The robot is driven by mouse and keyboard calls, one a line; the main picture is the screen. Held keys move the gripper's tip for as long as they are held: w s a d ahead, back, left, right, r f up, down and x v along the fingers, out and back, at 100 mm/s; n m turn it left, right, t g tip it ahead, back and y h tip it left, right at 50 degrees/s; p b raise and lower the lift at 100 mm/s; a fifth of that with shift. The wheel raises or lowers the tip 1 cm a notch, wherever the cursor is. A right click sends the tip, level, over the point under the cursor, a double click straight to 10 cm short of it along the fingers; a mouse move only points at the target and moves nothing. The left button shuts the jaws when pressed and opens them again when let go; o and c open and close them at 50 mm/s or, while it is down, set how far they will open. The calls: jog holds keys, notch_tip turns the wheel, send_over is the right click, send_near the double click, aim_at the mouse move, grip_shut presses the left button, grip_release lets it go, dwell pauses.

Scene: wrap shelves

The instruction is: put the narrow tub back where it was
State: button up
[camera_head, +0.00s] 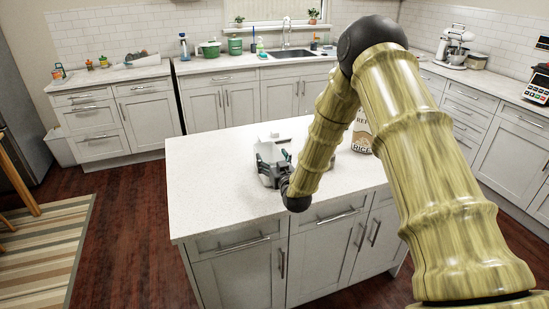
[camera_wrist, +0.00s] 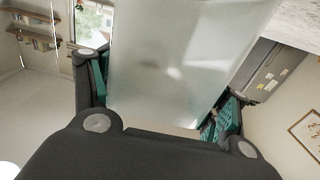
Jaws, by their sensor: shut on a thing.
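The narrow tub (camera_wrist: 185,60) is a pale, translucent box that fills the upper middle of the wrist view. My gripper (camera_wrist: 165,110) is shut on it, with a green-padded finger at each side. In the head view my gripper (camera_head: 272,160) is over the white island counter, and the pale tub (camera_head: 284,132) shows only in part beyond it, hard to tell from the white surface. I cannot tell whether the tub touches the counter.
A rice package (camera_head: 362,136) stands on the island (camera_head: 215,185), partly behind my arm. The island's left part is clear. Along the back counter are green pots (camera_head: 210,49), a sink (camera_head: 291,56) and a blue bottle (camera_head: 184,46). A stand mixer (camera_head: 456,45) is at right.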

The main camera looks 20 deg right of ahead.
jog(key=shift+f, duration=0.2)
jog(key=o, duration=1.6)
jog(key=shift+r, duration=0.15)
jog(key=s+b, duration=0.3)
jog(key=s, duration=0.8)
jog(key=shift+d, duration=0.15)
jog(key=shift+s, duration=0.55)
